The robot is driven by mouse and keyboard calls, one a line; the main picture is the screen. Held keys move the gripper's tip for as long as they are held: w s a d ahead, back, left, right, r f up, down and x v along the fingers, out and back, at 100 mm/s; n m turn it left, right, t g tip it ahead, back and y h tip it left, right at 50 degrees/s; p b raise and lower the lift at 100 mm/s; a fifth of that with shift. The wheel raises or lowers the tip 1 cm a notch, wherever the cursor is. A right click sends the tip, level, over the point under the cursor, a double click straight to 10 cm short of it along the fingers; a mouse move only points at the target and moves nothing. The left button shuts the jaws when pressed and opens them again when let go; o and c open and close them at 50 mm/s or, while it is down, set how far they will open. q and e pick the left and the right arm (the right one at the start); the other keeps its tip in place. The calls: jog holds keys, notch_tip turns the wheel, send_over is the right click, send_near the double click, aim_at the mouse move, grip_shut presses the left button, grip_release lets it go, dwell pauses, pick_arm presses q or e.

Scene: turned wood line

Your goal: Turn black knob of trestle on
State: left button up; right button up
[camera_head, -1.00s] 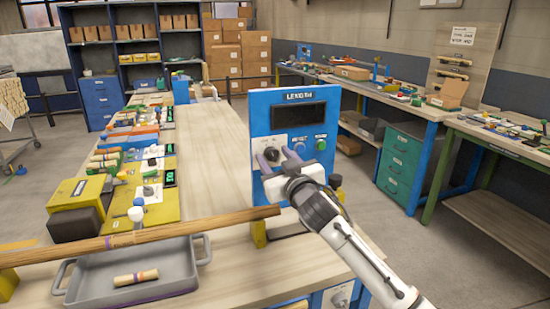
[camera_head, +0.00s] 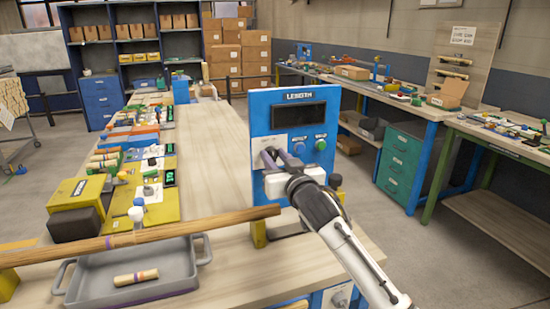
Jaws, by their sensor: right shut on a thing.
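The blue panel (camera_head: 292,98) marked LENGTH stands upright on the wooden bench, with a dark blank display (camera_head: 298,116). The black knob (camera_head: 271,154) is on its light grey plate at the lower left and is mostly hidden by the fingers. My right gripper (camera_head: 274,157) is at the panel's face, its purple-grey fingers shut on the black knob. A blue button (camera_head: 299,148) and a green button (camera_head: 320,145) sit to the right of the knob. My left gripper is not in view.
A long wooden rod (camera_head: 160,236) lies across the bench front, its right end near the panel's base. A grey tray (camera_head: 165,290) with a short wooden piece (camera_head: 136,278) sits below it. The bench surface (camera_head: 212,150) left of the panel is clear.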

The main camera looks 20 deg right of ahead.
jog(key=m+p, duration=0.1)
jog(key=m, duration=0.2)
jog(key=shift+m+p, duration=0.75)
jog(key=shift+m, duration=1.15)
jog(key=shift+f, duration=0.1)
jog(key=o, duration=1.1)
jog(key=shift+d, duration=0.1)
jog(key=shift+c, duration=0.2)
jog(key=s, duration=1)
jog(key=shift+s+d+b, duration=0.15)
jog(key=shift+b, duration=0.3)
